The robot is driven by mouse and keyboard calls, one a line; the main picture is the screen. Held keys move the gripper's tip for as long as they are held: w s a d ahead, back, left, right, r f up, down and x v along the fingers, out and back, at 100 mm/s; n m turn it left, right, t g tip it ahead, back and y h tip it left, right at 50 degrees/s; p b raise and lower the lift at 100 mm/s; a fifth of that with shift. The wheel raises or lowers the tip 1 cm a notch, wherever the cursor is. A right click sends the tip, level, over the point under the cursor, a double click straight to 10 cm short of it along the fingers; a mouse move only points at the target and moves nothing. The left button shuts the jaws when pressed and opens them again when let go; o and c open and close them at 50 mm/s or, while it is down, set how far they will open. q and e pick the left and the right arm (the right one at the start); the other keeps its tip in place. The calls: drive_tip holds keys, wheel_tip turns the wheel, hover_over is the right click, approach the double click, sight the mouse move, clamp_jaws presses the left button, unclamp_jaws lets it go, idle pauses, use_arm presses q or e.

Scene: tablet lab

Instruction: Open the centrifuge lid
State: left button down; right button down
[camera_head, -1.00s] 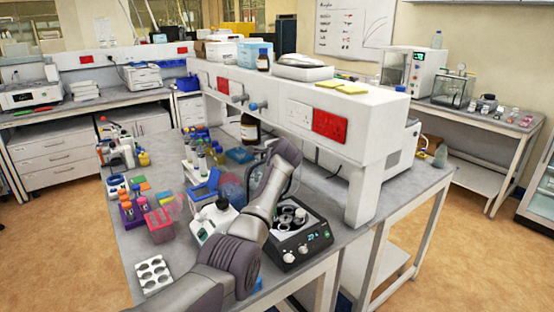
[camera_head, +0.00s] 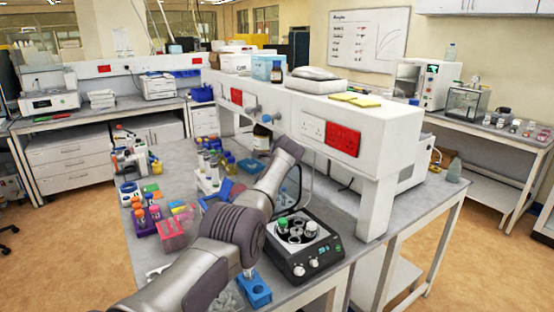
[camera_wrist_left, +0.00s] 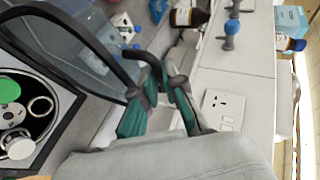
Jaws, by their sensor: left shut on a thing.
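The black centrifuge (camera_head: 304,258) stands near the bench's front right edge. Its rotor well is uncovered, with green-capped and white-capped tubes in it. The clear, dark-rimmed lid (camera_head: 307,182) stands raised at the back of the centrifuge, partly hidden by my left arm. In the left wrist view, the lid (camera_wrist_left: 75,45) fills the upper left and the rotor well (camera_wrist_left: 22,112) shows at the far left. My left gripper (camera_wrist_left: 160,88), with green finger pads, is shut on the lid's dark rim. My right gripper is not in view.
The white shelf unit (camera_head: 375,118) stands close behind the centrifuge. A blue rack (camera_head: 254,290) lies beside the centrifuge on the left. A purple tube rack (camera_head: 146,222) and a pink rack (camera_head: 172,238) stand farther left. A brown bottle (camera_wrist_left: 188,16) is beyond the gripper.

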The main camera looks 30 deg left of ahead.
use_arm(q)
drive_tip(key=shift+w+r, duration=0.15)
drive_tip(key=shift+r, duration=0.45)
drive_tip(key=c, duration=1.2)
unclamp_jaws()
drive_tip(key=shift+d, duration=0.1)
drive_tip(key=shift+c, duration=0.2)
drive_tip(key=shift+d, duration=0.15)
drive_tip(key=shift+s+f, duration=0.2)
drive_tip(key=v, duration=1.2)
